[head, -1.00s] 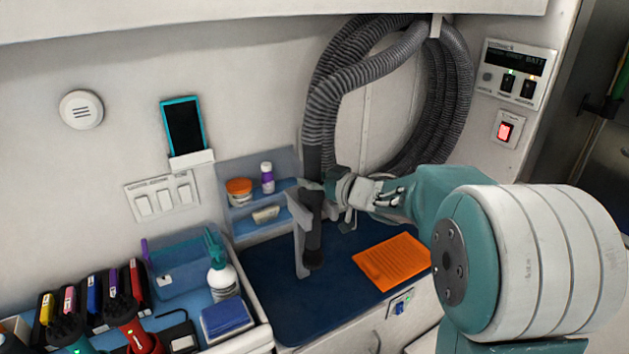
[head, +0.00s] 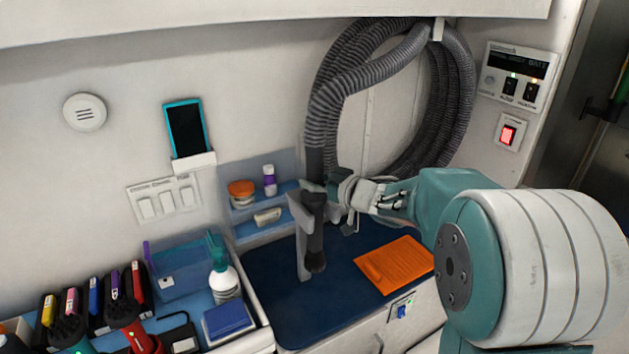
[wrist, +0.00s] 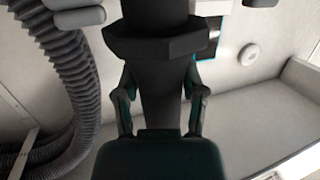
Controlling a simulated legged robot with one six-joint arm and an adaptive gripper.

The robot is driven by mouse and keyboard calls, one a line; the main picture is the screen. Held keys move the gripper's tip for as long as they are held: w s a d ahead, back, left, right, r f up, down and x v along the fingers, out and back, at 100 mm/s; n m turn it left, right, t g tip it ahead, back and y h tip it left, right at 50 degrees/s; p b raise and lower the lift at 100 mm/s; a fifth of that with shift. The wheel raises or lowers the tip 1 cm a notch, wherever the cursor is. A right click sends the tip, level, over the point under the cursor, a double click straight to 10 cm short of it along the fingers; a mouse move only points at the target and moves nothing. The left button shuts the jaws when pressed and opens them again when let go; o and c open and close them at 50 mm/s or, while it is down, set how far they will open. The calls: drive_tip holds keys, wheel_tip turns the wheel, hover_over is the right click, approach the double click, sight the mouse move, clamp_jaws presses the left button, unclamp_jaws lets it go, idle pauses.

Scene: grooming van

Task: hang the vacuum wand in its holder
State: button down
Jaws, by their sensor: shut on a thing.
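The vacuum wand (head: 316,238) is a dark, nearly upright tube at the end of the ribbed grey hose (head: 322,112). My gripper (head: 328,190) is shut on its upper part, reaching in from the right. In the wrist view, my gripper's fingers (wrist: 163,108) lie on both sides of the dark wand (wrist: 160,60). The grey holder (head: 303,262) stands just left of the wand in the head view. The wand overlaps the holder's upper part, so I cannot tell whether it sits inside or in front.
A small shelf (head: 246,226) with jars stands behind to the left. Coiled hose hangs on the wall.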

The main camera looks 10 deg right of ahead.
drive_tip(key=shift+f, duration=0.6)
drive_tip(key=shift+c, duration=0.4)
unclamp_jaws()
drive_tip(key=shift+o, duration=0.4)
drive_tip(key=shift+f, duration=0.1)
drive_tip(key=v, duration=1)
idle(1.5)
